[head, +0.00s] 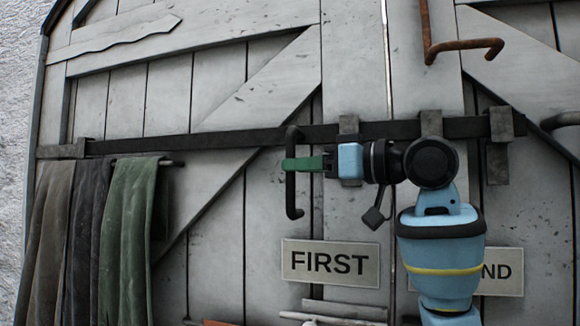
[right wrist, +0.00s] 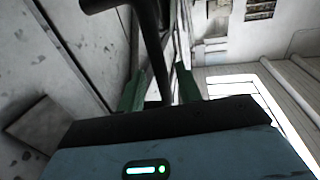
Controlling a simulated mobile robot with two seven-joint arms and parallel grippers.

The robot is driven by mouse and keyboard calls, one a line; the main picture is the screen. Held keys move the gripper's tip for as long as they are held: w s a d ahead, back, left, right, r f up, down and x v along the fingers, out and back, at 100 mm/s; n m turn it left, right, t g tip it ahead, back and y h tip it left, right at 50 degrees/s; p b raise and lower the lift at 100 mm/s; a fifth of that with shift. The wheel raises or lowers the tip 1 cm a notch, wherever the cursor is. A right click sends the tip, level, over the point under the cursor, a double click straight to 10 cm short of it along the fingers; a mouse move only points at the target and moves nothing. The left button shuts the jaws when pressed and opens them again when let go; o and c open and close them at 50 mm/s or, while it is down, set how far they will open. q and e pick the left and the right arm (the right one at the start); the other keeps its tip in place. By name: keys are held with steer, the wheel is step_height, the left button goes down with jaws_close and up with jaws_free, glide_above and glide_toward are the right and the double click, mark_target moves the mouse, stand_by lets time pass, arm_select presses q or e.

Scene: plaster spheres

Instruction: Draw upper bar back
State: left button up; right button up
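The upper bar (head: 225,138) is a long dark bolt lying across a grey plank door. It runs through metal brackets, and a dark upright handle (head: 291,195) hangs from it left of the door's middle seam. My right gripper (head: 296,164) reaches in from the right at the handle. Its green fingers lie on either side of the handle, which also shows between them in the right wrist view (right wrist: 153,55). Narrow gaps seem to show between fingers and handle, so the gripper looks open around it. My left gripper is not in view.
Grey, dark and green cloths (head: 128,235) hang from a short rod at left. A sign reading FIRST (head: 330,263) is below the handle; a second sign (head: 500,271) is partly hidden by my arm. A rusty bent rod (head: 465,45) is above.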

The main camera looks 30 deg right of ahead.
steer(key=shift+x, duration=1.45)
steer(key=shift+c, duration=0.2)
jaws_close()
